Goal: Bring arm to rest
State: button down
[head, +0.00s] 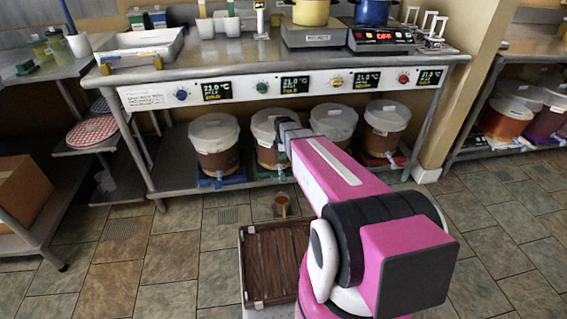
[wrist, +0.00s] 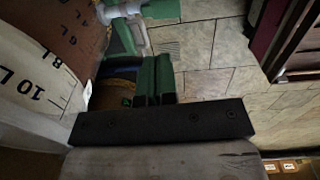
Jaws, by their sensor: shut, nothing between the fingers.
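My arm (head: 340,178), pink with a white stripe, reaches forward toward the lower shelf. My gripper (head: 284,150) is at its far end, in front of the second bucket from the left (head: 264,122), and partly hides it. In the wrist view my gripper (wrist: 157,65) shows green finger pads together with nothing between them. A bucket (wrist: 50,70) with litre marks and brown contents stands close on the left there. A white tap (wrist: 122,12) with a green part (wrist: 124,40) shows near the fingertips; I cannot tell whether they touch.
Several lidded buckets stand on the shelf below a steel bench (head: 270,75) with temperature displays. A brown slatted crate (head: 272,262) is before me, with a small brown vessel (head: 282,206) at its far edge. Tiled floor is open left and right. A cardboard box (head: 22,190) is left.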

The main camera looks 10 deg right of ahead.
jog(key=shift+w+r, duration=0.1)
jog(key=shift+r, duration=0.4)
jog(key=s+d+r+m, duration=0.1)
jog(key=s+r+m, duration=0.4)
jog(key=s+m, duration=0.4)
jog(key=s+r+m, duration=0.5)
jog(key=s+m, duration=0.4)
jog(key=s, duration=0.3)
jog(key=shift+s+d, duration=0.35)
